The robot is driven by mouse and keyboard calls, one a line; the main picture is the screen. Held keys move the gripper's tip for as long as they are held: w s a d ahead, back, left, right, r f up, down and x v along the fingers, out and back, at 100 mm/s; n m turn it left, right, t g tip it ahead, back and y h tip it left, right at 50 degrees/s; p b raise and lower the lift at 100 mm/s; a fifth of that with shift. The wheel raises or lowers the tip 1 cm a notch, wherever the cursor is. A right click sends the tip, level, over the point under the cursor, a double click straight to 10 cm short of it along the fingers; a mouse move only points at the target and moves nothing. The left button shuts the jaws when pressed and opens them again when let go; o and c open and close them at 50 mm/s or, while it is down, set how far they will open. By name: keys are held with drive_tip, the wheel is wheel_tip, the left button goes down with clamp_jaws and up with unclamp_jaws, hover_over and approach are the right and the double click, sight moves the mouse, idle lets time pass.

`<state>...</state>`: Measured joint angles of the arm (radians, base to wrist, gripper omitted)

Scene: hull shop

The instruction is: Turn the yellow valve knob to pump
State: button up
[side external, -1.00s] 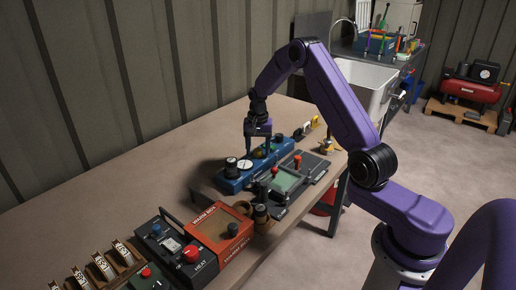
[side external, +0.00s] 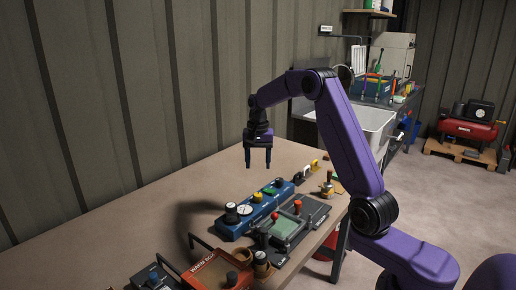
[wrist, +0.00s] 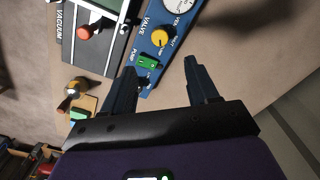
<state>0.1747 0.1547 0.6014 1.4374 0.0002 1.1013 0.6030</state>
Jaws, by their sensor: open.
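The yellow valve knob (side external: 256,197) sits on top of the long blue panel (side external: 232,226), between white dials and a green switch (side external: 268,191). In the wrist view the yellow knob (wrist: 162,37) is round, with small labels around it; I cannot tell exactly which way it points. My gripper (side external: 258,165) hangs fingers down above the panel, open and empty, clear of the knob. In the wrist view, the fingers of my gripper (wrist: 159,66) are spread apart, with the green switch (wrist: 149,61) between them and the knob beyond.
A grey unit with red-topped levers (side external: 290,230) stands beside the blue panel. A red-orange warm box (side external: 215,272) is at the front. A small wooden stand with an orange-topped lever (side external: 328,186) is at the right. The table's left side (side external: 130,225) is clear.

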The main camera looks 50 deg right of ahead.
wheel_tip(320, 180, up, 5)
drive_tip(key=shift+f, duration=0.1)
drive_tip(key=shift+a, duration=0.1)
idle(0.5)
drive_tip(key=s+a+r+n, duration=0.1)
drive_tip(key=s+a+n, duration=0.55)
drive_tip(key=a, duration=0.45)
drive_tip(key=s+a+n, duration=0.5)
drive_tip(key=s+a, duration=0.2)
drive_tip(key=a, duration=0.3)
drive_tip(key=s+f+n, duration=0.2)
drive_tip(key=s+n, duration=0.4)
drive_tip(key=s, duration=0.6)
drive_tip(key=s+f+n, duration=0.1)
drive_tip(key=s+n, duration=0.4)
drive_tip(key=s, duration=0.8)
drive_tip(key=shift+a+f+n, duration=0.3)
drive_tip(key=shift+f+n, duration=0.05)
